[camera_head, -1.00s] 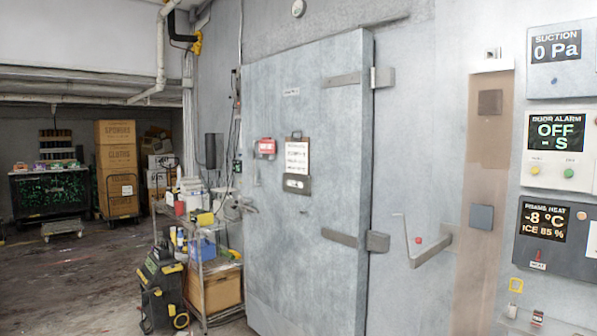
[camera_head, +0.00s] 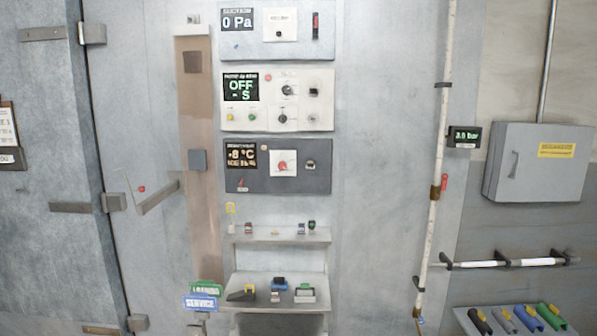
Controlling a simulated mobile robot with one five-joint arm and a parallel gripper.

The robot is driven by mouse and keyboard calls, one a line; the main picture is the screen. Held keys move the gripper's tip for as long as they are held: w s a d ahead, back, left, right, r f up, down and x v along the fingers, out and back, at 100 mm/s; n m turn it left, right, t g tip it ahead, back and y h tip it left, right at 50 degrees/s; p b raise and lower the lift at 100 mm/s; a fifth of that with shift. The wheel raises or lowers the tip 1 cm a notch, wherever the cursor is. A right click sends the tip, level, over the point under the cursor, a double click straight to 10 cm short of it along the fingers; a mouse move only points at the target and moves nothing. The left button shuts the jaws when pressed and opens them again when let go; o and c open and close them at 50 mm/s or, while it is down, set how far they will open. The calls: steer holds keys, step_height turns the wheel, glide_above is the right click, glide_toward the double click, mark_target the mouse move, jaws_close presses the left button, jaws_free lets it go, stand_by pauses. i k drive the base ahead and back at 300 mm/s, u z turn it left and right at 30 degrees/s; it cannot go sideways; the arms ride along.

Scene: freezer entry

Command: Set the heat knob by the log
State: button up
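The dark grey frame heat panel (camera_head: 240,183) is on the wall left of centre, below two light panels. My gripper is not in view.
The suction panel (camera_head: 255,48) reads 0 Pa; the door alarm panel (camera_head: 300,123) reads OFF. Shelves (camera_head: 290,238) below hold small items. A door lever (camera_head: 158,197) juts out at left. A white pipe (camera_head: 440,130) and grey box (camera_head: 520,185) are at right.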

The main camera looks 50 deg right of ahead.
mark_target(282, 165)
steer(key=u, duration=0.05)
steer(key=k, duration=0.65)
steer(key=z, duration=0.45)
steer(key=i, duration=1.7)
steer(key=u, duration=0.45)
